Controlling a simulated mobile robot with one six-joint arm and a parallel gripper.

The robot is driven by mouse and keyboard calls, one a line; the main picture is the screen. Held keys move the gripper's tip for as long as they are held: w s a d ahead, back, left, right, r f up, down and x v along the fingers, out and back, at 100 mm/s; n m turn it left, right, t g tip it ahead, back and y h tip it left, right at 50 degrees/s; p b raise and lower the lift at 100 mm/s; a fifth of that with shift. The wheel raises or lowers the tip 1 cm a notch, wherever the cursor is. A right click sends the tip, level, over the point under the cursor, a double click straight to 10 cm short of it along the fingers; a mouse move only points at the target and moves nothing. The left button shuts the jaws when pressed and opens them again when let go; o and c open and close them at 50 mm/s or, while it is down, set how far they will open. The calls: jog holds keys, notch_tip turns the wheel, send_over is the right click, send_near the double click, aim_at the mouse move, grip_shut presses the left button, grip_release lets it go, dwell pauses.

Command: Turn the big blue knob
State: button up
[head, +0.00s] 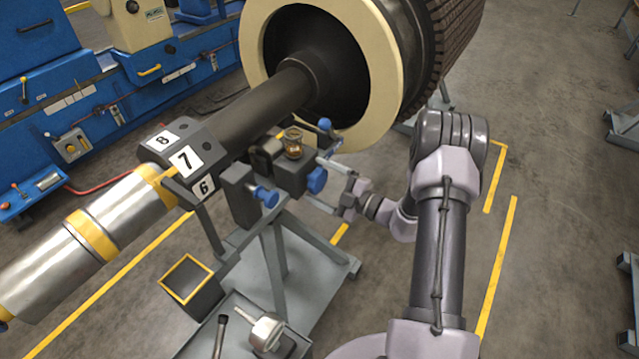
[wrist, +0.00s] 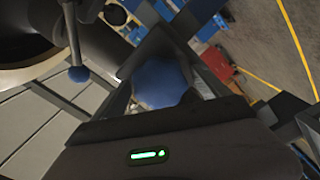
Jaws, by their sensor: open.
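The big blue knob (head: 317,181) sticks out of the dark block on the rotor stand, on the side facing my arm. In the wrist view the knob (wrist: 160,83) fills the space between my fingers. My gripper (head: 316,179) is open, with one finger on each side of the knob. I cannot tell whether either finger touches it. The knob's far side and its mount are hidden in the wrist view.
A smaller blue knob (head: 267,197) sits on the neighbouring block. A blue-tipped lever (head: 325,124) is just above; its ball (wrist: 78,74) shows left of my fingers. A brass-and-glass cup (head: 293,143) tops the block. The large rotor (head: 375,75) stands close behind.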

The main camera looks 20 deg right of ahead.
jog(key=c, duration=1.4)
jog(key=n+p, duration=0.1)
jog(key=n, duration=0.7)
jog(key=shift+n, duration=0.3)
jog(key=n, duration=0.4)
jog(key=shift+n+b, duration=0.3)
jog(key=shift+b, duration=0.1)
jog(key=shift+n+b, duration=0.6)
jog(key=shift+n, duration=1.6)
